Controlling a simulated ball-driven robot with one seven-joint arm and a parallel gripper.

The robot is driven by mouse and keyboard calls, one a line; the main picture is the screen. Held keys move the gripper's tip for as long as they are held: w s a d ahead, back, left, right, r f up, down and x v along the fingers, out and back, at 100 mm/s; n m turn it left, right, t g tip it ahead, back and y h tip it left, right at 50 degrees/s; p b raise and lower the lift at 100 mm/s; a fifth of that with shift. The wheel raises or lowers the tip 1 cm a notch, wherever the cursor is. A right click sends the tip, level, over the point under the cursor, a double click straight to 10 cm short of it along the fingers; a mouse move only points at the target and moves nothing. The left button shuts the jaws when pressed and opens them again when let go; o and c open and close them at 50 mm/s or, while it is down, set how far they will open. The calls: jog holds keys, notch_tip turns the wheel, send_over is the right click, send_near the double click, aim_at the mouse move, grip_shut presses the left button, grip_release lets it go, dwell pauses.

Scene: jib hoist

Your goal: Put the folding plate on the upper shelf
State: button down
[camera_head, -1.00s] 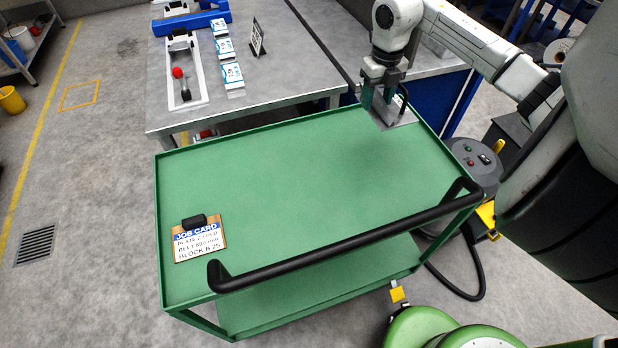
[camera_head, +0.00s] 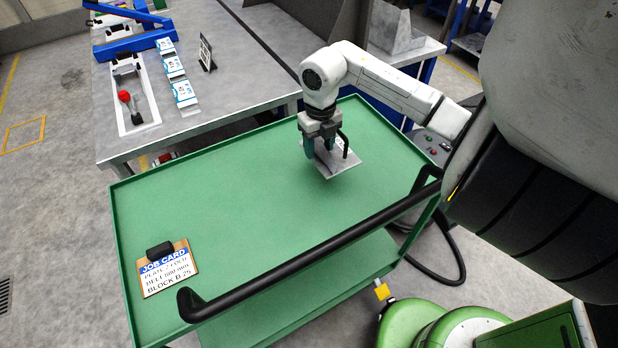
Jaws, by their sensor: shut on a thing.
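My gripper (camera_head: 321,148) is over the far right part of the green cart's upper shelf (camera_head: 225,195). It points down and is shut on the folding plate (camera_head: 345,162), a flat grey metal piece with an upright part between the fingers. A black curved handle or lever shows beside the fingers on the right. The plate is over the shelf's green surface; I cannot tell whether it touches it. The fingers hide part of the plate. The cart's lower shelf (camera_head: 285,300) shows below the front edge.
A job card clipboard (camera_head: 167,268) lies at the shelf's near left. A black push handle (camera_head: 300,257) runs along the near side. A grey workbench (camera_head: 225,75) with white boxes (camera_head: 174,68) stands behind. The shelf's middle is clear. A black cable (camera_head: 455,270) hangs at the right.

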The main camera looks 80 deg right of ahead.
jog(key=a+f, duration=0.1)
jog(key=f, duration=0.1)
jog(key=a+f+p, duration=0.1)
jog(key=a+f, duration=0.1)
jog(key=w+a+f, duration=0.1)
jog(key=a, duration=0.1)
jog(key=shift+f, duration=0.4)
jog(key=shift+a+f, duration=0.15)
jog(key=shift+f, duration=1.55)
jog(key=shift+c, duration=2.2)
grip_release()
jog(key=shift+f, duration=0.1)
notch_tip(320, 180, up, 12)
jog(key=shift+b, duration=0.35)
